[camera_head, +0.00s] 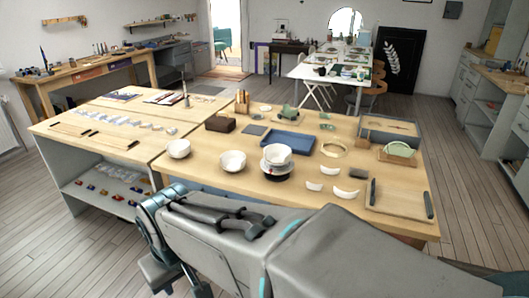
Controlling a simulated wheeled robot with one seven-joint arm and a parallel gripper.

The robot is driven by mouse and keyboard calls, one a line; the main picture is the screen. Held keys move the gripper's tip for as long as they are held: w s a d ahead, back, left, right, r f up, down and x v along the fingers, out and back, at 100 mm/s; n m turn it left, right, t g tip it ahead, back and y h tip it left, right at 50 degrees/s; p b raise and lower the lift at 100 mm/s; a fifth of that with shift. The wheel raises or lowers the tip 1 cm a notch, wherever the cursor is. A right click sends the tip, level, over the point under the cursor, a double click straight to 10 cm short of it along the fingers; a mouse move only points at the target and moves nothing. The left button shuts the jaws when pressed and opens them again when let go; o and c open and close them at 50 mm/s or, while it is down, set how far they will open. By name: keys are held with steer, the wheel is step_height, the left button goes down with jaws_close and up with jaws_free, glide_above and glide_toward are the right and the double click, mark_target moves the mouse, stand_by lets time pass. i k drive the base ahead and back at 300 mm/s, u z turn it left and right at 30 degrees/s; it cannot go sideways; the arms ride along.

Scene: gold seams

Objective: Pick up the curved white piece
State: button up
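Three small curved white pieces lie apart on the wooden table (305,207), right of the stacked bowls. One piece (314,186) is nearest the bowls, one (329,170) lies a little behind it, and one (345,193) lies to the right, near the wooden board. They look like bowl shards. Which one the task means, I cannot tell. My grey arm crosses the bottom of the view, in front of the table's near edge. I cannot make out its fingertips or anything held in them.
White bowls (233,161) stand left of a bowl on a dark stand (277,157). A board (398,200) with dark tools is at the right edge. Bare tabletop surrounds the pieces.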

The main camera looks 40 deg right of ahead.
mark_target(326, 170)
steer(key=z, duration=0.4)
steer(key=i, duration=0.95)
steer(key=z, duration=1.35)
steer(key=i, duration=0.5)
steer(key=z, duration=0.5)
